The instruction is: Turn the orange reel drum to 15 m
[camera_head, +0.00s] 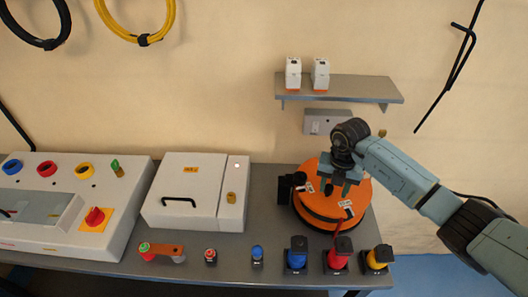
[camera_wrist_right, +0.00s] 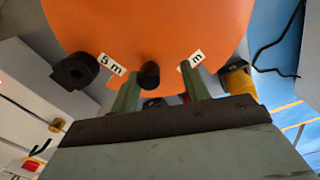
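The orange reel drum (camera_head: 362,197) lies on the right part of the grey bench, its flat face up with white labels around it. My right gripper (camera_head: 339,187) is over the drum face. In the right wrist view the drum (camera_wrist_right: 190,25) fills the top, and the two fingers of my gripper (camera_wrist_right: 160,90) stand apart. A dark knob (camera_wrist_right: 149,75) on the drum shows between them, close to the left finger, with a gap to the right finger. One label reads "5 m" (camera_wrist_right: 112,64); another, ending in "m" (camera_wrist_right: 197,58), is partly hidden. My left gripper is not in view.
A black block (camera_head: 290,187) stands at the drum's left edge. Blue, red and yellow connectors (camera_head: 297,252) line the bench front. A white box (camera_head: 180,190) and a control panel (camera_head: 75,200) stand left. A shelf (camera_head: 345,88) hangs above.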

